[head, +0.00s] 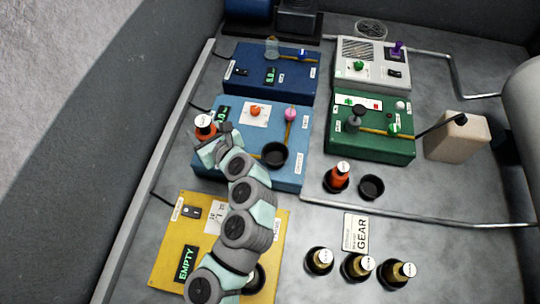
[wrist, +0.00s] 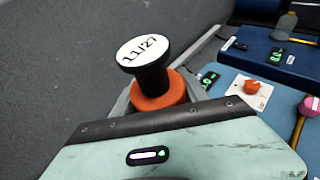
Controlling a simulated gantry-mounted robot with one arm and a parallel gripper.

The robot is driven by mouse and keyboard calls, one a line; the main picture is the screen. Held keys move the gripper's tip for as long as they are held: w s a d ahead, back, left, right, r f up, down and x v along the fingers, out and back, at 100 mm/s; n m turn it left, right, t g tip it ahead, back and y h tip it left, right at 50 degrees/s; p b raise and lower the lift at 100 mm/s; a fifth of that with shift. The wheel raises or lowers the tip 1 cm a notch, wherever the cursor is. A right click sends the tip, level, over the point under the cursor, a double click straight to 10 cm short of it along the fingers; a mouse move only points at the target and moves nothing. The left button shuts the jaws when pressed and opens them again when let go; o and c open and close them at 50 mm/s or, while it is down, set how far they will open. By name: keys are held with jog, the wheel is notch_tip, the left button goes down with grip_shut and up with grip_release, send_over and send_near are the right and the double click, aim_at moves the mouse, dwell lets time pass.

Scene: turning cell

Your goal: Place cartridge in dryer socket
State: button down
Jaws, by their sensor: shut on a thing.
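My gripper (head: 208,145) is shut on an orange cartridge (head: 205,124) with a black neck and pale round cap. In the wrist view the cartridge (wrist: 157,92) stands roughly upright with its cap reading 11/27. It is at the left edge of the light-blue machine (head: 240,178), beside a small green display. An open black round socket (head: 274,155) sits at that machine's front right, to the right of my gripper. The yellow machine (head: 170,240) shows EMPTY, and its dark round socket (head: 259,280) is partly hidden by my arm. I cannot tell which machine is the dryer.
A second orange cartridge (head: 337,175) stands in a black holder beside an empty holder (head: 371,187). Dark-blue (head: 285,72), green (head: 370,148) and grey (head: 372,65) machines and a beige jug (head: 456,140) stand behind and right.

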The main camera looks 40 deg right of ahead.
jog(key=s+d+r+h, duration=0.1)
jog(key=s+d+r, duration=0.25)
jog(key=d, duration=0.55)
jog(key=s+d+r, duration=0.2)
jog(key=s+d, duration=0.3)
jog(key=d, duration=0.3)
jog(key=shift+m, duration=0.3)
jog(key=f+b, duration=0.1)
jog(key=f, duration=0.5)
jog(key=f+b, duration=0.1)
jog(key=f, duration=0.6)
jog(key=f+b, duration=0.1)
jog(key=f, duration=0.6)
jog(key=shift+s+d, duration=0.1)
jog(key=shift+s, duration=0.2)
jog(key=shift+f, duration=0.1)
jog(key=c, duration=0.6)
grip_release()
jog(key=shift+r, duration=0.2)
jog(key=v, duration=1.2)
jog(key=shift+p, duration=0.35)
